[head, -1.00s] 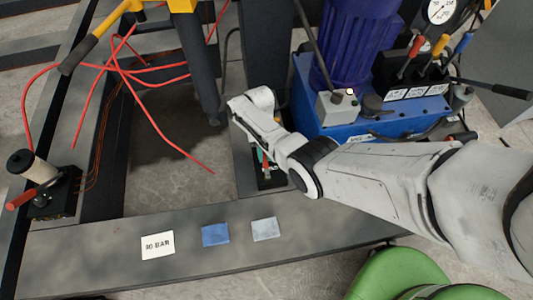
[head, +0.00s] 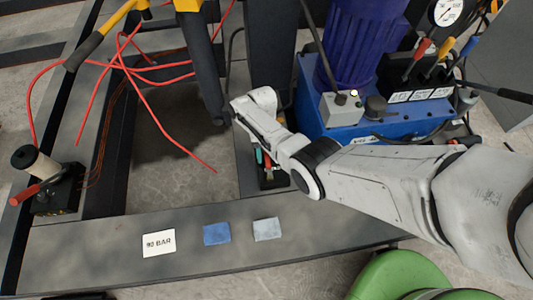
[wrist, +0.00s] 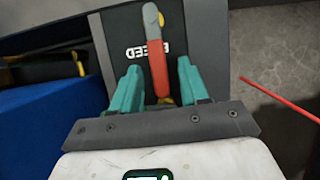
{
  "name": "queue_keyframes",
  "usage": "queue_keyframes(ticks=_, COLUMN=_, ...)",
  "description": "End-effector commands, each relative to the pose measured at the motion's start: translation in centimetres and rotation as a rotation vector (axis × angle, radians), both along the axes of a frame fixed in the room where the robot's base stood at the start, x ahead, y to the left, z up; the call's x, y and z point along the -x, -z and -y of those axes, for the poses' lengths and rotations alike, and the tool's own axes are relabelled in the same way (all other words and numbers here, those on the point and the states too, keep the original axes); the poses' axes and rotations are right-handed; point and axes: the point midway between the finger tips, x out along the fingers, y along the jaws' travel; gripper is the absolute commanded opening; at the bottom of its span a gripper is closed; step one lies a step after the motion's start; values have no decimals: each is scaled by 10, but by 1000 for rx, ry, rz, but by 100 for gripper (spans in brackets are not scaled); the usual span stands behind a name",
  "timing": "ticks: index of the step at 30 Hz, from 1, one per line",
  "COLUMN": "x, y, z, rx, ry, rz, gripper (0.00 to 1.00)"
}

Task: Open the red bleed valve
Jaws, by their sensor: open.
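The red bleed valve handle (wrist: 154,52) is a slim lever with a grey-and-yellow far end. It stands over a dark plate (wrist: 195,45) lettered BLEED in the wrist view. My gripper (wrist: 158,70) is open, with one teal finger on each side of the lever's near part. Gaps show between the fingers and the lever, so it is not clamped. In the head view the red handle (head: 268,166) shows small beside my gripper (head: 262,158), mostly hidden by my wrist. The valve's body is hidden.
A blue power unit (head: 375,130) with a motor and several coloured levers stands right of the valve. Red wires (head: 165,95) hang to the left; one red wire (wrist: 285,97) shows right of the gripper. A steel beam (head: 100,255) with tags lies in front.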

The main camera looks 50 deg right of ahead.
Motion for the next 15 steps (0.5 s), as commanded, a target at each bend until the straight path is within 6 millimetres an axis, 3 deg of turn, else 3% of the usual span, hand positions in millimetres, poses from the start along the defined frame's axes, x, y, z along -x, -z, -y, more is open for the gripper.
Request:
queue_keyframes(ticks=5, x=-3, y=-10, z=2, rx=1, ry=1, rz=2, gripper=45)
queue_keyframes(ticks=15, x=-21, y=-68, z=18, rx=1, ry=0, rz=3, gripper=45)
